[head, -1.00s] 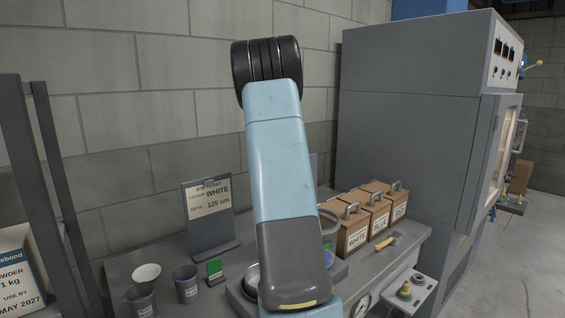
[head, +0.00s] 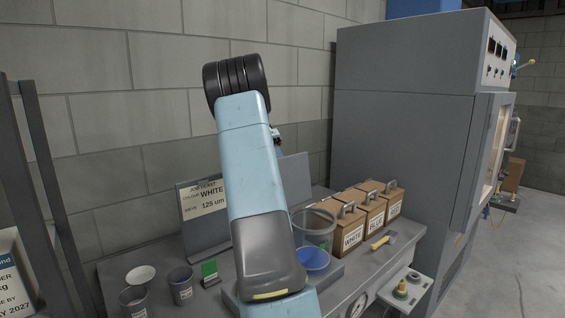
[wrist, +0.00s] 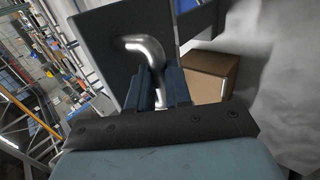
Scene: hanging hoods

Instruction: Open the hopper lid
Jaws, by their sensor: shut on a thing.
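In the wrist view, my gripper (wrist: 160,88) is shut on a bent, shiny metal handle (wrist: 146,46). The handle stands off a flat dark panel, which looks like the hopper lid (wrist: 100,40). In the head view, a grey upright plate (head: 295,178) shows just right of my arm and may be this same lid. My arm hides most of what lies behind it there, including my fingers and the hopper body, so I cannot tell how far the lid is tilted.
A clear cylinder (head: 317,229) and a bowl of blue powder (head: 312,259) stand right of my arm. Handled boxes (head: 347,238) and a scraper (head: 382,241) lie further right, before a grey cabinet (head: 400,130). Cups (head: 181,285) and a job ticket (head: 204,198) are left.

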